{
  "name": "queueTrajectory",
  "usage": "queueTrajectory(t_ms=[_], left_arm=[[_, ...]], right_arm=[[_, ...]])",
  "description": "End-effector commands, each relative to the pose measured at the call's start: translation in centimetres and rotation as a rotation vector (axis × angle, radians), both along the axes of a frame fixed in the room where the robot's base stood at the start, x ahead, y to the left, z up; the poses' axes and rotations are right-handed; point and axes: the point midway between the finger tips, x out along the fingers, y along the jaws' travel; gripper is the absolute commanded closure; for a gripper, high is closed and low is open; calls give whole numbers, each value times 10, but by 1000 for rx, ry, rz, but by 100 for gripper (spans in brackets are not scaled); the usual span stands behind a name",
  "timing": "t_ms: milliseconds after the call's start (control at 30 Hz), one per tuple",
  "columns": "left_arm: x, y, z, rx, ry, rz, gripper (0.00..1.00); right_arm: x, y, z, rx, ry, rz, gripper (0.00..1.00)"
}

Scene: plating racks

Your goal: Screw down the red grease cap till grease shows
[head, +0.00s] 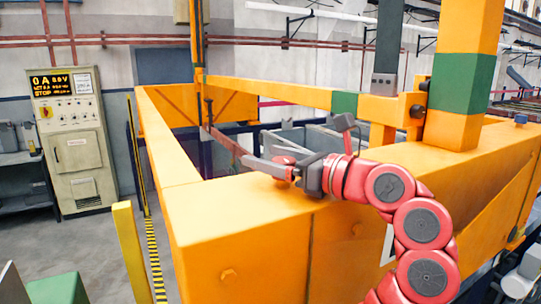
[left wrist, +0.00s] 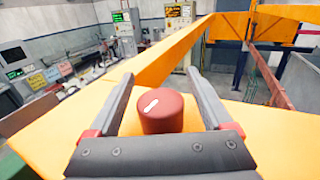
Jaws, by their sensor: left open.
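The red grease cap (left wrist: 161,113) is a short round cap with a white mark on its top. It stands upright on the orange beam, between the two grey fingers of my left gripper (left wrist: 157,78). The fingers are open, with a gap visible on each side of the cap. In the head view the left gripper (head: 268,163) lies low over the top of the orange beam, and a bit of the red cap (head: 285,160) shows between its fingers. No grease can be made out around the cap. My right gripper is not in view.
The orange beam (head: 235,215) runs under the gripper, with an orange and green post (head: 462,85) to the right. A control cabinet (head: 74,140) reading 0 A and STOP stands at the left. Racks and tanks lie behind the beam.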

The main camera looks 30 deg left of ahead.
Motion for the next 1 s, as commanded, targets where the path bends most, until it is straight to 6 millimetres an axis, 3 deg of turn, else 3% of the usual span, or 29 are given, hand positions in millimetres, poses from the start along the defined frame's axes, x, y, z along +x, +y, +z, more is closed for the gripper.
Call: queueTrajectory(t_ms=[33, 400, 500, 1000], left_arm=[[0, 0, 0, 0, 0, 0, 20], [0, -1, 0, 0, 0, -1, 86], [0, -1, 0, 0, 0, -1, 100], [5, -2, -3, -7, -2, -159, 100]], right_arm=[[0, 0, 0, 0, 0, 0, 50], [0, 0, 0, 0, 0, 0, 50], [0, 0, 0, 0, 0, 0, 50], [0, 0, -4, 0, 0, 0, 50]])
